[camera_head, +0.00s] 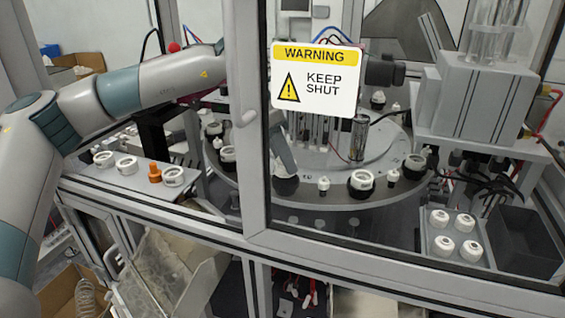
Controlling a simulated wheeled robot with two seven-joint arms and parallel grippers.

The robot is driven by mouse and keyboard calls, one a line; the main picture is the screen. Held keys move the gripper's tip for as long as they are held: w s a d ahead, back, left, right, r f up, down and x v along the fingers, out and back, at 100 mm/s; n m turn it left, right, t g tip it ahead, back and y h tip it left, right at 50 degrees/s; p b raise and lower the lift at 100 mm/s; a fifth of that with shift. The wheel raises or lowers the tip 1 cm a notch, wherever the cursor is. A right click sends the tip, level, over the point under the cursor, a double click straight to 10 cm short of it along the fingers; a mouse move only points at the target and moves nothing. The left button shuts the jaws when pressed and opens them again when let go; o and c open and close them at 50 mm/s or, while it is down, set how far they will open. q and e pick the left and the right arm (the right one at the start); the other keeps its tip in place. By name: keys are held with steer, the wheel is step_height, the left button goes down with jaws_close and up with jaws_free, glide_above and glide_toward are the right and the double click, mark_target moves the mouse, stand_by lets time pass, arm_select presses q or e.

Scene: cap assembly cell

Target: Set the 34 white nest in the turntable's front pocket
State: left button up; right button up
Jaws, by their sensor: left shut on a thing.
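The turntable (325,203) is a round grey disc behind the cabinet's glass. My left arm reaches in past the frame post, and its gripper (285,166) points down over the front of the disc. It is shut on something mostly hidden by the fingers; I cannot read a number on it. Just below the fingertips is a dark round pocket (285,186) at the disc's front edge. I cannot tell whether the held thing touches it. My right gripper is not in view.
A shelf (135,182) at the left holds white ring-shaped parts (126,165) and an orange piece (155,172). The frame post (248,130) and a warning sign (316,80) hide part of my arm. A tray of white caps (443,245) stands at the right.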

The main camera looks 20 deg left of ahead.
arm_select(q)
steer(key=shift+f+p, duration=0.5)
steer(key=shift+f, duration=0.75)
steer(key=shift+f, duration=0.15)
steer(key=o, duration=1.1)
steer(key=shift+c, duration=0.2)
steer(key=shift+r, duration=0.25)
steer(key=b+v, duration=0.4)
steer(key=v, duration=0.7)
steer(key=shift+a+r, duration=0.15)
steer(key=shift+r, duration=0.15)
